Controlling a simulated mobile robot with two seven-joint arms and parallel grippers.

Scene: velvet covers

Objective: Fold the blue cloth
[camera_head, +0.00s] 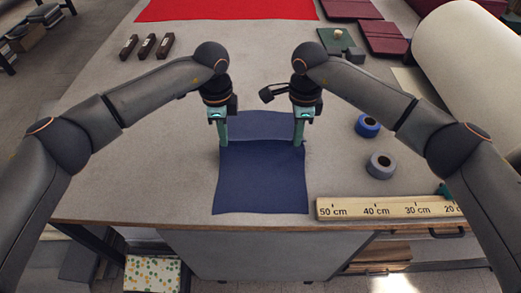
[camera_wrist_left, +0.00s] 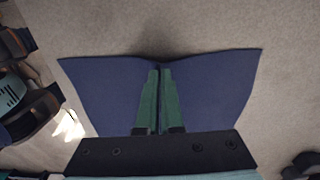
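The blue cloth (camera_head: 262,180) lies on the grey table near its front edge. A crease runs across it between my two grippers; the far part looks lighter than the near part. My left gripper (camera_head: 223,143) points down at the cloth's left edge. In the left wrist view its green fingers are together, with the cloth (camera_wrist_left: 210,85) puckered between them and spreading to both sides. My right gripper (camera_head: 299,143) points down at the right edge, at the other end of the crease. Its fingers look closed on the cloth there; their tips are small in view.
A wooden ruler (camera_head: 385,208) lies right of the cloth along the front edge. A blue tape roll (camera_head: 367,125) and a grey tape roll (camera_head: 381,165) stand right. Red cloth (camera_head: 225,9), dark blocks (camera_head: 147,46) and a large pale roll (camera_head: 475,65) lie farther back. Table left of the cloth is clear.

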